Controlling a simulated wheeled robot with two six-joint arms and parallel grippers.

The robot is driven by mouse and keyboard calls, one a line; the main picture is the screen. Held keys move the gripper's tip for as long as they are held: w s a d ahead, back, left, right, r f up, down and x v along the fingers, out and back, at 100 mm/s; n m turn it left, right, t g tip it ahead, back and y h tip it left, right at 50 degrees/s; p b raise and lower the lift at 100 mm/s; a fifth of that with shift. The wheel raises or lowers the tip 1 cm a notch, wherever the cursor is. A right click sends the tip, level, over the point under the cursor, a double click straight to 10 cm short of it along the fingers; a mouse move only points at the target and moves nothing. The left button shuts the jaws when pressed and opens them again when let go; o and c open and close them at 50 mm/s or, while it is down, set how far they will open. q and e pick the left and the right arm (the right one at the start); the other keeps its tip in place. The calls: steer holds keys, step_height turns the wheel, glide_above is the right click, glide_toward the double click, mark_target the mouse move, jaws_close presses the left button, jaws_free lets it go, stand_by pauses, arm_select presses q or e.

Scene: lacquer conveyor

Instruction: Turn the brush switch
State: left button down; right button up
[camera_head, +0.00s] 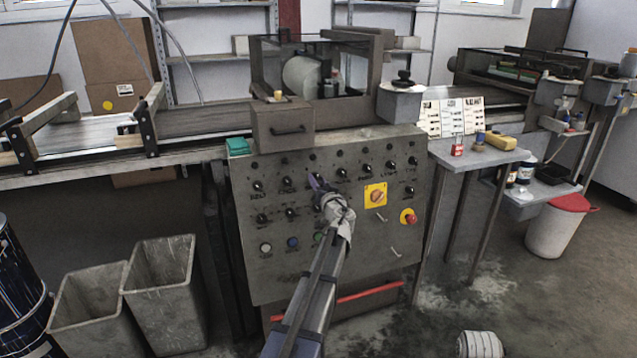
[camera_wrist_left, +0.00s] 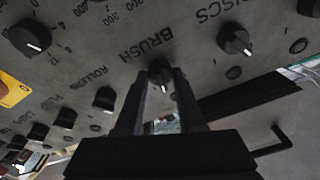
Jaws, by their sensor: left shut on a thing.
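The grey control panel (camera_head: 285,283) faces me in the head view, with rows of black rotary knobs. My left gripper (camera_head: 318,184) reaches up to the middle of the panel and hides the knob at its tips. In the left wrist view, the brush switch (camera_wrist_left: 160,72) is a black knob beside the printed word BRUSH. My left gripper (camera_wrist_left: 160,84) has one finger on each side of this knob and is shut on it. A small light mark shows on the knob between the fingers. My right gripper is not in view.
Other knobs sit close by, such as the DISCS knob (camera_wrist_left: 235,40). A yellow plate with a switch (camera_head: 375,195) and a red button (camera_head: 408,216) are to the right. A side table (camera_head: 475,160) stands right of the panel; grey bins (camera_head: 165,300) stand left.

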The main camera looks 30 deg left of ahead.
arm_select(q)
steer(key=shift+s+a+m+t+h, duration=0.1)
steer(key=shift+m+t+h, duration=0.3)
steer(key=shift+m, duration=1.9)
steer(key=c, duration=0.5)
jaws_free()
steer(key=v, duration=0.7)
steer(key=shift+s+d, duration=0.25)
steer(key=shift+s, duration=0.05)
